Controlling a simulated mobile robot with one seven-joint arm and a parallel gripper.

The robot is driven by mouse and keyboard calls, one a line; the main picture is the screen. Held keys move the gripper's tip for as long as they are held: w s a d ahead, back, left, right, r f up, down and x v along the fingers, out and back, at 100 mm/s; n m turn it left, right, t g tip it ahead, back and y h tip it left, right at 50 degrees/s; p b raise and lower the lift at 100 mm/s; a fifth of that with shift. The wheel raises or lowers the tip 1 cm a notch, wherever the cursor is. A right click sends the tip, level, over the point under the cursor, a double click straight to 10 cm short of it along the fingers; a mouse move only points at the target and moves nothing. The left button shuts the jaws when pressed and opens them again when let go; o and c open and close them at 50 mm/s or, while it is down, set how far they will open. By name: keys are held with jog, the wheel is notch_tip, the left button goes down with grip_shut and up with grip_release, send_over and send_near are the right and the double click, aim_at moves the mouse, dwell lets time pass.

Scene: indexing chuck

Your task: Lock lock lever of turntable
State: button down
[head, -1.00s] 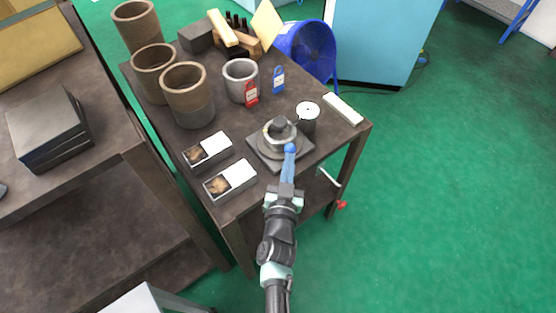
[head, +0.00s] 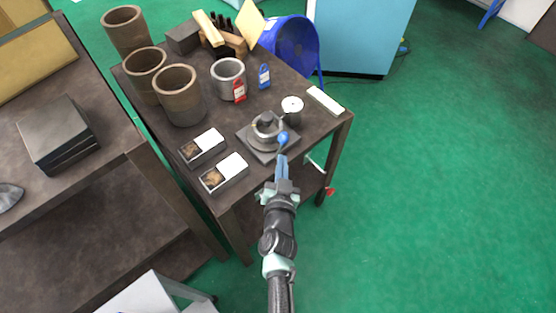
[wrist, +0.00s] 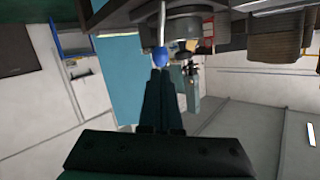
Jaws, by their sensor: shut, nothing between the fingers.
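The turntable (head: 262,146) is a grey round chuck on a square dark plate near the table's front right edge. Its lock lever has a blue ball knob (head: 283,138) on the near right side. In the wrist view the knob (wrist: 160,57) hangs at the end of a thin silver rod (wrist: 162,25). My gripper (head: 283,157) is just in front of the knob with its fingers together and empty. In the wrist view the fingertips (wrist: 160,73) are right by the knob; I cannot tell whether they touch it.
A white-topped cylinder (head: 292,105) and a pale block (head: 325,101) stand behind the turntable. Two small boxes (head: 224,174) lie to its left. Brown pots (head: 180,97), a grey cup (head: 228,75) and red and blue tags crowd further back. The floor to the right is clear.

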jog(key=p+v, duration=0.1)
jog(key=v, duration=0.7)
jog(key=shift+s, duration=0.2)
jog(key=shift+w, duration=0.1)
